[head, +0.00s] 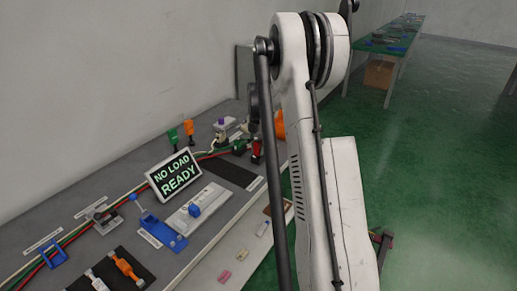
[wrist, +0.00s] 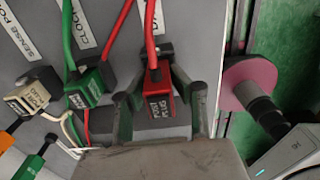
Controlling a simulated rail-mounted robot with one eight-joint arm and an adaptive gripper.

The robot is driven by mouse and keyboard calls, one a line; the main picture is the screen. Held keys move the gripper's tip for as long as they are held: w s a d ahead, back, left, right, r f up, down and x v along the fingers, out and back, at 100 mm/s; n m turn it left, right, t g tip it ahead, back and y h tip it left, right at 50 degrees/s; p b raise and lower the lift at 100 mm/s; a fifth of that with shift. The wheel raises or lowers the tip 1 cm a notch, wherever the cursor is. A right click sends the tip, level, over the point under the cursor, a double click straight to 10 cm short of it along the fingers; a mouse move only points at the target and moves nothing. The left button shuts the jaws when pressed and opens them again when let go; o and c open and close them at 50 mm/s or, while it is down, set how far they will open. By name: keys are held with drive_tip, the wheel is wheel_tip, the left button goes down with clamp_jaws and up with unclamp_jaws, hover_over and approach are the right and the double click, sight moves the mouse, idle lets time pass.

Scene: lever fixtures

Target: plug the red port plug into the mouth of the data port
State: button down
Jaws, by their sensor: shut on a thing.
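The red port plug (wrist: 158,95) shows in the wrist view, with its lettered face up and a red cable running to the top edge. My gripper (wrist: 158,82) has a finger on each side of it and is shut on it. A black port block (wrist: 164,50) lies right beyond the plug, by a mostly hidden label; I take it as the data port. Its mouth is hidden, so I cannot tell how deep the plug sits. In the head view a red plug (head: 257,151) shows beside my arm; my gripper is hidden there.
In the wrist view a green plug (wrist: 85,92) and a white plug (wrist: 25,98) stand to the left by their ports. A pink disc (wrist: 246,82) on a dark shaft is close on the right. A lit sign (head: 173,174) reads "NO LOAD READY".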

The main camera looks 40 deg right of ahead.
sight(259, 140)
drive_tip(key=shift+f, duration=0.4)
drive_tip(key=c, duration=1.4)
unclamp_jaws()
drive_tip(key=shift+c, duration=0.2)
drive_tip(key=shift+r, duration=0.1)
wheel_tip(259, 140, up, 12)
drive_tip(key=shift+f, duration=0.1)
